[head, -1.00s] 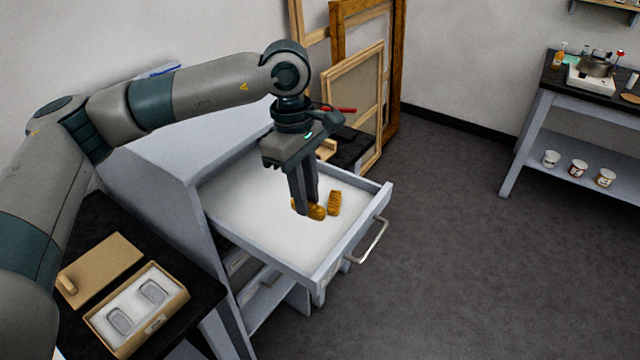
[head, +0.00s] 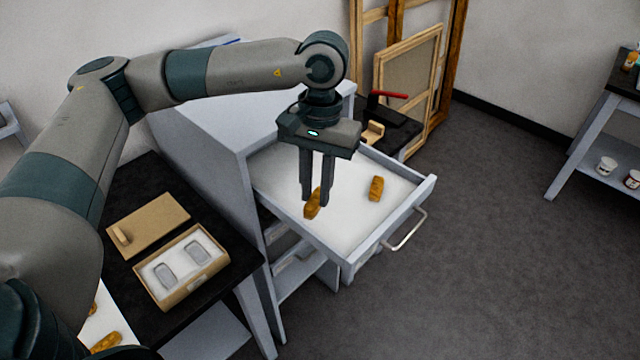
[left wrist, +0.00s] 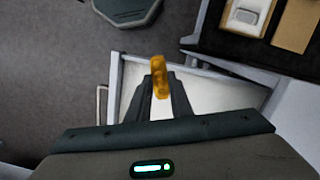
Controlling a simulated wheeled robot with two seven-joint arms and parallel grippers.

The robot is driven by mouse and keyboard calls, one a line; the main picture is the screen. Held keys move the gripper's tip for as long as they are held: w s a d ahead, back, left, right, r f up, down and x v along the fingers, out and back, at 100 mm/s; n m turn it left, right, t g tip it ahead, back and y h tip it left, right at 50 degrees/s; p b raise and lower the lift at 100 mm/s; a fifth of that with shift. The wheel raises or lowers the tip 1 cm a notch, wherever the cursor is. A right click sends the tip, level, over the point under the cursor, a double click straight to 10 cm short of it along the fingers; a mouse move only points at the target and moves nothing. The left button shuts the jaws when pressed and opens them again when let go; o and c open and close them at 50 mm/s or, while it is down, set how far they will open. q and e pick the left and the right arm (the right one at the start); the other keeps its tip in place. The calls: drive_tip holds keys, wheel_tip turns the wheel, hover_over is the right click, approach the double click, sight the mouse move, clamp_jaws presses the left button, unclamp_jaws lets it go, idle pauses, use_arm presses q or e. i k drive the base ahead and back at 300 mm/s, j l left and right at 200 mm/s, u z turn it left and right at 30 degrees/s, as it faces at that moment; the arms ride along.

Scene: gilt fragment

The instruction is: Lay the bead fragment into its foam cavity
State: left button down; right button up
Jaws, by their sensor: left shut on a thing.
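My left gripper (head: 317,203) points down over the open drawer and is shut on a gilt fragment (head: 312,204), which hangs tilted between the fingertips. In the left wrist view this fragment (left wrist: 160,77) shows as a long, lumpy golden piece sticking out past the fingers. I cannot tell for sure whether it is the bead one. A second gilt fragment (head: 376,188) lies in the drawer to the right. The open box (head: 212,268) on the black table holds white foam with two rounded cavities, both looking empty. My right gripper is not in view.
The drawer (head: 401,226) juts out of a grey cabinet, its rim beside my gripper. A cardboard lid (head: 148,226) lies behind the box on the black table. More gilt pieces (head: 106,342) lie on a white surface at lower left. Frames lean on the wall.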

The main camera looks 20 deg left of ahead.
sight(167, 277)
drive_tip(key=l+u, duration=0.15)
drive_tip(key=u, duration=1.7)
